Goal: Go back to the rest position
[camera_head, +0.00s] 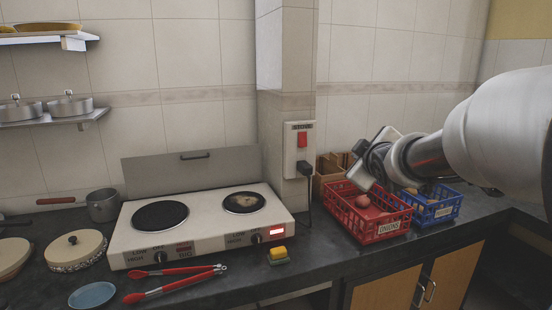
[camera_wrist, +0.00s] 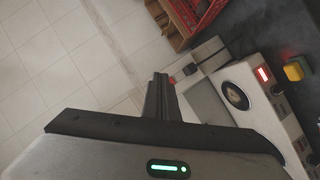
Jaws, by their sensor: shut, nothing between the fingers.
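My gripper shows in the wrist view (camera_wrist: 162,92) as dark fingers pressed together, with nothing between them. In the head view my arm reaches in from the right edge, and its white hand (camera_head: 376,158) hangs above the red crate (camera_head: 378,222) labelled "ONIONS". The fingertips are hard to make out in the head view. The hand is apart from the crate's contents, as far as I can tell. The red crate also shows at the top of the wrist view (camera_wrist: 205,22).
A blue crate (camera_head: 440,207) and wooden boxes (camera_head: 328,172) stand beside the red crate. Left are a two-plate stove (camera_head: 195,245), red tongs (camera_head: 170,285), a yellow sponge (camera_head: 278,253), a saucepan (camera_head: 103,206) and a lidded pot (camera_head: 76,250). Wall shelves (camera_head: 50,118) hold pots.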

